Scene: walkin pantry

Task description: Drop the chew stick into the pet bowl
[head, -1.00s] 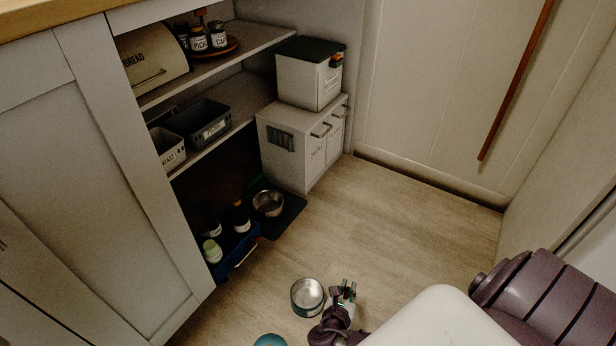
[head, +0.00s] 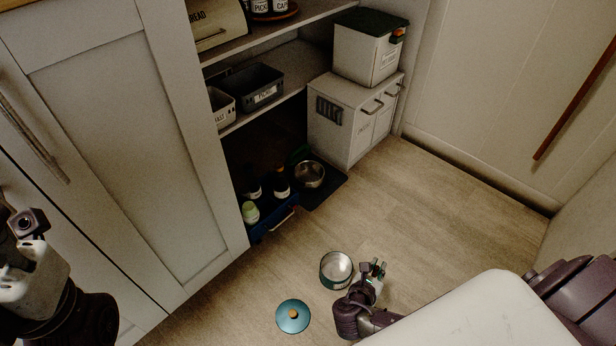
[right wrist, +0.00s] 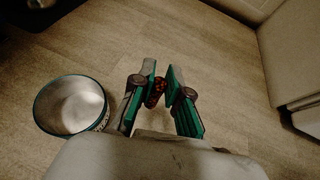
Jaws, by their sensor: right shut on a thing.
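The pet bowl, a shiny steel bowl (head: 309,174), stands on a dark mat (head: 327,190) on the floor under the shelves. My right gripper (head: 374,268) is low over the floor, nearer than the bowl and to its right. In the right wrist view my right gripper (right wrist: 162,76) is shut on a small reddish-brown piece, the chew stick (right wrist: 155,95), mostly hidden between the fingers. My left arm shows at the left edge of the head view; its gripper (head: 22,225) is partly seen and its fingers are unclear.
An open tin (head: 336,270) stands just left of my right gripper; it also shows in the right wrist view (right wrist: 72,105). A teal lid (head: 293,316) lies nearby. A blue crate (head: 270,228) with bottles stands left of the mat. The floor right of the mat is clear.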

